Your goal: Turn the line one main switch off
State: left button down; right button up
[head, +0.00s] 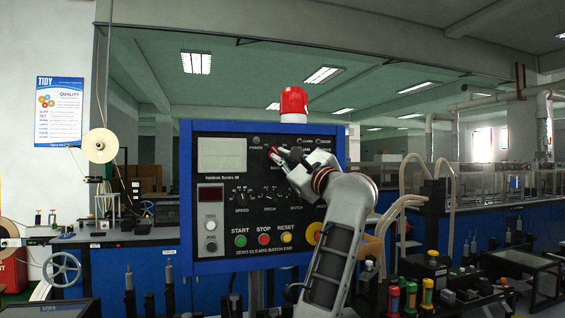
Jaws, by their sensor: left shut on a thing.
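A blue-framed control panel (187,165) with a dark face stands upright in the middle of the head view. My left gripper (277,156) reaches up to its upper right part and is shut on the red handle of the main switch (272,150). The fingers and wrist hide most of the switch and part of its label, so I cannot tell its position. My right gripper is not in view.
Below are knobs and green START (240,240), red STOP (264,239) and yellow RESET (286,237) buttons. A red beacon (293,101) stands on top. A spool (100,146) and handwheel (62,268) are at left. Hoses (400,205) and bottles crowd the right.

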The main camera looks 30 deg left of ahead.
pick_arm(q)
jog(key=shift+n, duration=0.7)
jog(key=c, duration=2.2)
grip_release()
jog(key=shift+o, duration=0.2)
jog(key=v, duration=1.2)
jog(key=shift+r, duration=0.2)
jog(key=shift+d, duration=0.1)
